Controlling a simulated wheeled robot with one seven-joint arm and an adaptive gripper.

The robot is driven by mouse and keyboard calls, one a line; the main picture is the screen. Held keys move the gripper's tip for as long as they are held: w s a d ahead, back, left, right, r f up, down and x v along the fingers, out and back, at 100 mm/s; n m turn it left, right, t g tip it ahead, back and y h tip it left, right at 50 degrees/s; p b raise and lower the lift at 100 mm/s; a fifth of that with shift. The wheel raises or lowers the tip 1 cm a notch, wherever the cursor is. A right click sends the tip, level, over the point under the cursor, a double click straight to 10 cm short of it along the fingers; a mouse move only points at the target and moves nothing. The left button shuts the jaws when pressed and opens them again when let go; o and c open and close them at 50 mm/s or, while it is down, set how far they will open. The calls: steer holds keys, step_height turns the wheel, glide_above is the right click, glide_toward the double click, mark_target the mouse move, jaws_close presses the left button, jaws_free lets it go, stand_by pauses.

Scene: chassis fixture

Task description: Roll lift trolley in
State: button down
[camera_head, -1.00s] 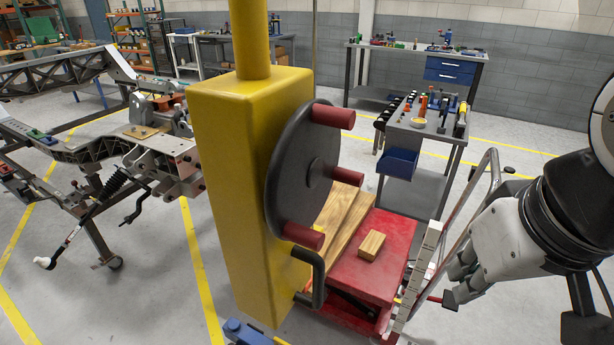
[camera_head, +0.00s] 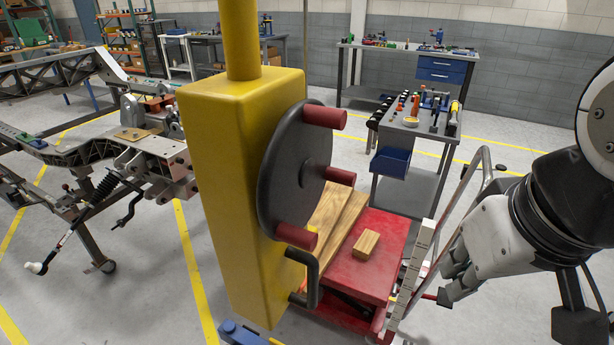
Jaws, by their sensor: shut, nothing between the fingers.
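The lift trolley shows as a red platform (camera_head: 379,273) low on the floor at centre right, with a tilted grey tubular handle (camera_head: 484,165) at its right side. A small wooden block (camera_head: 366,245) lies on the platform. My gripper (camera_head: 452,284) is at the right, beside the handle's lower part, with its fingers pointing down and left. It is shut and holds nothing. I cannot tell whether its fingers touch the handle. The yellow post hides the platform's left part, and the trolley's wheels are not clearly visible.
A yellow post (camera_head: 222,200) with a dark disc (camera_head: 290,170) and red knobs stands close on the left. The chassis frame (camera_head: 70,153) is at far left. A tool cart (camera_head: 415,130) stands behind the trolley. A white marked strip (camera_head: 412,270) rises between platform and gripper.

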mark_target(487, 164)
steer(key=c, duration=2.3)
jaws_free()
